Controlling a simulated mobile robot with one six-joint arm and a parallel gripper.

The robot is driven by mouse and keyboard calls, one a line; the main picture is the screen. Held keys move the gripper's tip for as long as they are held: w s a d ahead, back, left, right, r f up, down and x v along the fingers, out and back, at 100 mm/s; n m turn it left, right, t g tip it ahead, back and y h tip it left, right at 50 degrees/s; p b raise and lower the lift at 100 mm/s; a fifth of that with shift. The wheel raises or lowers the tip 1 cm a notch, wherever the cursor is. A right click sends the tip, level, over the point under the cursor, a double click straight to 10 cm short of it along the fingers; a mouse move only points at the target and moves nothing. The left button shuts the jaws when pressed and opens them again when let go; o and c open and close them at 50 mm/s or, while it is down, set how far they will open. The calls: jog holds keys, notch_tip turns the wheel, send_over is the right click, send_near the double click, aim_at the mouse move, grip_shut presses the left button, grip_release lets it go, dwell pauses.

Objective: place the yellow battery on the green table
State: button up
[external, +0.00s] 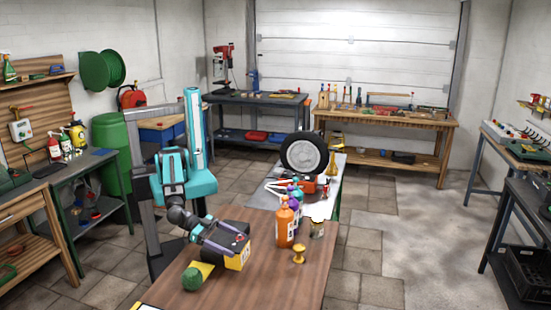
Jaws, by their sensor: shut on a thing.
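The yellow battery (238,260), a boxy block with yellow sides and a dark top, is at the brown wooden table in the foreground. My gripper (240,240) is at its top and shut on it. The arm reaches in from the left and hides part of the battery. I cannot tell whether the battery's underside touches the tabletop. A table with a dark greenish frame (72,222) stands along the left wall, with bottles on its top. I cannot tell for certain that it is the green table.
On the brown table (262,292) are orange bottles (286,225), a yellow knob-like item (299,254), a jar (318,229) and a green ball-like item (192,278) beside a yellow piece. A wheel (304,154) stands behind. Floor to the right is clear.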

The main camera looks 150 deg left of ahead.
jog(key=shift+r+b, duration=0.3)
jog(key=shift+r, duration=2.4)
notch_tip(320, 180, up, 18)
jog(key=s+a+n+g+y+b, duration=0.15)
jog(key=s+a+n+g, duration=0.35)
jog(key=a, duration=0.8)
jog(key=s+a+n+g+y+b, duration=0.1)
jog(key=s+a+g+b, duration=0.15)
jog(key=s+a, duration=0.75)
jog(key=s+a+n+g+y+b, duration=0.2)
jog(key=s+a+n+g, duration=0.1)
jog(key=a, duration=1.3)
jog(key=s+a+n+g+h+b, duration=0.25)
jog(key=s+a, duration=0.35)
jog(key=s, duration=0.5)
jog(key=s+a+n+g+h+b, duration=0.1)
jog(key=s+a+n+g, duration=0.3)
jog(key=s+a, duration=0.5)
jog(key=s+a+n+g+h+b, duration=0.1)
jog(key=s+a+n+g+b, duration=0.2)
jog(key=s, duration=1.1)
notch_tip(320, 180, down, 28)
jog(key=a, duration=0.1)
jog(key=shift+w+g+p, duration=0.4)
jog(key=shift+p, duration=0.05)
